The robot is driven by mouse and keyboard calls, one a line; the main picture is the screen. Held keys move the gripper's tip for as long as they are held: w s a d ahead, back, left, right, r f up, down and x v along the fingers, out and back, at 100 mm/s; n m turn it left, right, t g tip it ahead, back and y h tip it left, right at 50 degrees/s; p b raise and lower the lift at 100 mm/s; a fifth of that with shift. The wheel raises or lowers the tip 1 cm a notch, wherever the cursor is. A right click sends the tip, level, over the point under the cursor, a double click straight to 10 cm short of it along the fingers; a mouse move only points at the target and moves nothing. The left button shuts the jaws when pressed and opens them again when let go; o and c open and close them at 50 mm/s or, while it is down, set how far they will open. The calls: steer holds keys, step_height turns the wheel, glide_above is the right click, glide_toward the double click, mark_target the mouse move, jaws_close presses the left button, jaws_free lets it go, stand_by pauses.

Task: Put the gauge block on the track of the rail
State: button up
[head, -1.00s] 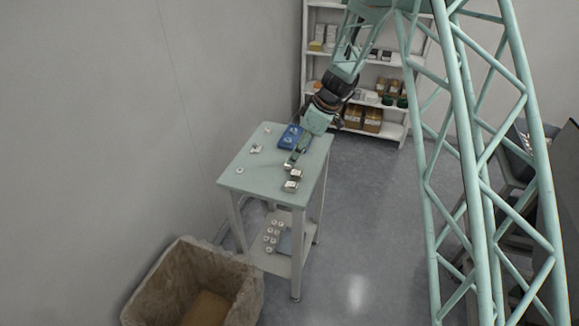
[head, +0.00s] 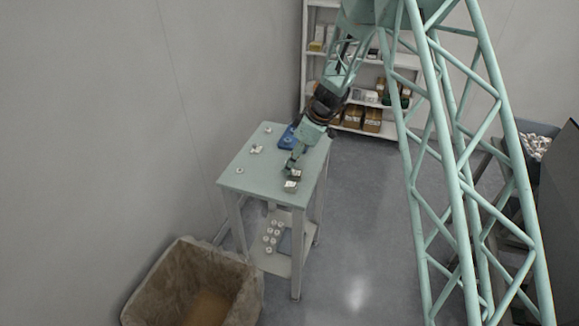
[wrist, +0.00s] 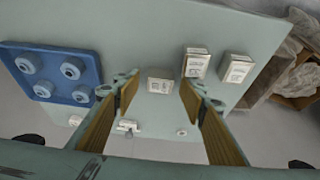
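My gripper (wrist: 155,98) is open and empty, fingers wide apart; in the head view it (head: 290,170) is low over the right side of the table. In the wrist view a small pale block (wrist: 159,84) with a marked top lies on the table, seen between the fingers. Two similar labelled blocks, one (wrist: 196,62) near the right finger and one (wrist: 238,68) farther right, stand near the table edge. I cannot tell which is the gauge block. A small white fitting (wrist: 128,126), possibly the rail, lies below; its track is too small to make out.
A blue tray (wrist: 88,66) with several round blue parts lies left in the wrist view. A small round piece (wrist: 182,132) is near the table's edge. The lower shelf (head: 283,265) holds several round parts. A lined bin (head: 150,290) stands in front.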

steer(key=shift+f, duration=0.1)
steer(key=shift+c, duration=0.7)
steer(key=c, duration=1)
steer(key=shift+r, duration=1.7)
steer(key=shift+s+r, duration=0.1)
steer(key=s+d+b, duration=0.1)
steer(key=s+d, duration=0.1)
steer(key=s, duration=0.2)
steer(key=s+d+r+b, duration=0.1)
steer(key=s+d, duration=0.1)
steer(key=s, duration=0.3)
steer(key=s+d+b, duration=0.1)
steer(key=s+d, duration=0.1)
steer(key=s, duration=0.3)
steer(key=shift+s+d+r, duration=0.1)
steer(key=shift+s+r, duration=0.1)
steer(key=shift+s, duration=0.05)
